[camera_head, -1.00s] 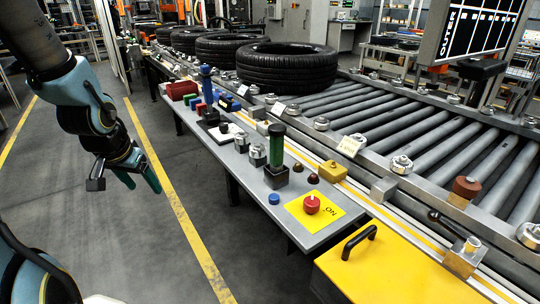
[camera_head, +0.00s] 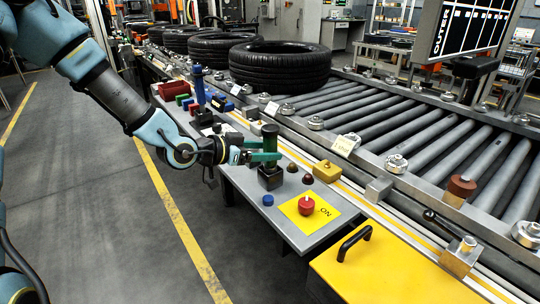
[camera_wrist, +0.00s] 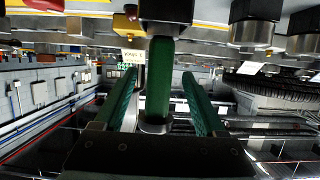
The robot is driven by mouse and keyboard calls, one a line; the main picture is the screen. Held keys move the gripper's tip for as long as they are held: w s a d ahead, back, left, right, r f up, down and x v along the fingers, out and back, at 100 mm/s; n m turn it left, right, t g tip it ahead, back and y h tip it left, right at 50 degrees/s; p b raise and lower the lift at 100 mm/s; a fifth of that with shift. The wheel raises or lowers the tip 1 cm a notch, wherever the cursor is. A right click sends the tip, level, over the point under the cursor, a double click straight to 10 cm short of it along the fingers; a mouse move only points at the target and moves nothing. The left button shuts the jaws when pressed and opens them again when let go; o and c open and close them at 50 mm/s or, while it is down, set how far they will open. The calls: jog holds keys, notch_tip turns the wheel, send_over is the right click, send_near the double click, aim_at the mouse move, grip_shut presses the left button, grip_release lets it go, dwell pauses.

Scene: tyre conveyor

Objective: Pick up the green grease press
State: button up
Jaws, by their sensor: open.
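The green grease press (camera_head: 270,134) stands upright in its dark square base on the grey bench. My gripper (camera_head: 266,150) reaches in level from the left, with its green fingers at the press's handle. In the wrist view, which is upside down, the green handle (camera_wrist: 160,78) stands between the two spread fingers of my gripper (camera_wrist: 160,92). Gaps show on both sides of the handle, so the fingers are not closed on it. The lower end of the handle meets the dark base (camera_wrist: 167,10).
A blue upright tool (camera_head: 199,86) stands farther back. The roller conveyor (camera_head: 420,150) with tyres runs along the right.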

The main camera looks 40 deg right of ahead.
jog(key=p+x, duration=0.1)
jog(key=x, duration=0.4)
jog(key=shift+f+p, duration=0.1)
jog(key=shift+p, duration=0.25)
grip_shut()
dwell(0.3)
